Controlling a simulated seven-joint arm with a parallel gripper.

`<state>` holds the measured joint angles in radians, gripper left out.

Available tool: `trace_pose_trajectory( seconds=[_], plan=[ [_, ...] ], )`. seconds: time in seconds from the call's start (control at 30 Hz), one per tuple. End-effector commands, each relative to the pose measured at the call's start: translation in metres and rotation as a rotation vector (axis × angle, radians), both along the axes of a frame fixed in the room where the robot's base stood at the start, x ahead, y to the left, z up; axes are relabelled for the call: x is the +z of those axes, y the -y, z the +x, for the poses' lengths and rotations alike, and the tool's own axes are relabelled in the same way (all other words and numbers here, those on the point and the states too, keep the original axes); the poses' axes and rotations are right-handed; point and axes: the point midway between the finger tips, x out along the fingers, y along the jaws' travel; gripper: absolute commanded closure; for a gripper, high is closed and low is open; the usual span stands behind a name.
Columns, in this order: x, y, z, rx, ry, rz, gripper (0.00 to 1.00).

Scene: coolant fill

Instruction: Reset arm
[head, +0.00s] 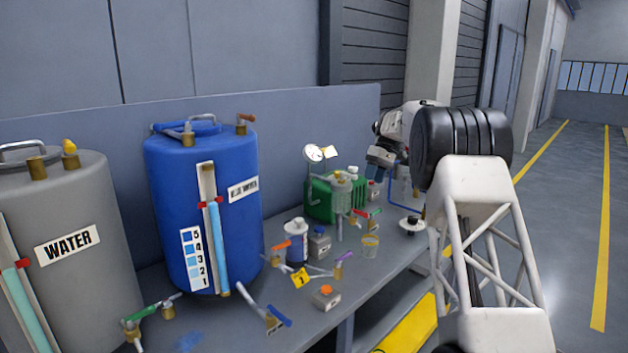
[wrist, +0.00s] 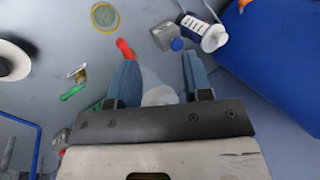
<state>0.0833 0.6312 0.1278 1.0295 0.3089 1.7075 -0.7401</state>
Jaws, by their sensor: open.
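My gripper (head: 380,160) is above the back right part of the bench in the head view, near the green pump unit (head: 322,197). In the wrist view its two blue fingers (wrist: 160,70) are apart. A pale, blurred shape (wrist: 160,95) shows between the finger bases; I cannot tell what it is or whether it touches them. A red valve handle (wrist: 125,48) lies below, beside the left finger. The grey container with a blue cap (wrist: 170,38) and the white bottle (wrist: 205,35) are beyond the fingertips, clear of them.
The blue tank (head: 205,220) and the grey WATER tank (head: 65,270) stand at the left of the bench (head: 385,268). Open floor (head: 570,230) lies to the right.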

Motion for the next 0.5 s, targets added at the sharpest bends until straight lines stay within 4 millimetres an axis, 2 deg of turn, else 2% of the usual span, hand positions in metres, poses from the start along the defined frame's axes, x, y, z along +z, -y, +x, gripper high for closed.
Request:
trace_pose_trajectory(
  seconds=[0.1,0.5],
  plan=[
    [0.018,-0.003,-0.022,-0.027,0.012,-0.022,0.55],
    [0.064,-0.011,-0.099,-0.121,0.050,-0.097,0.55]
  ],
)
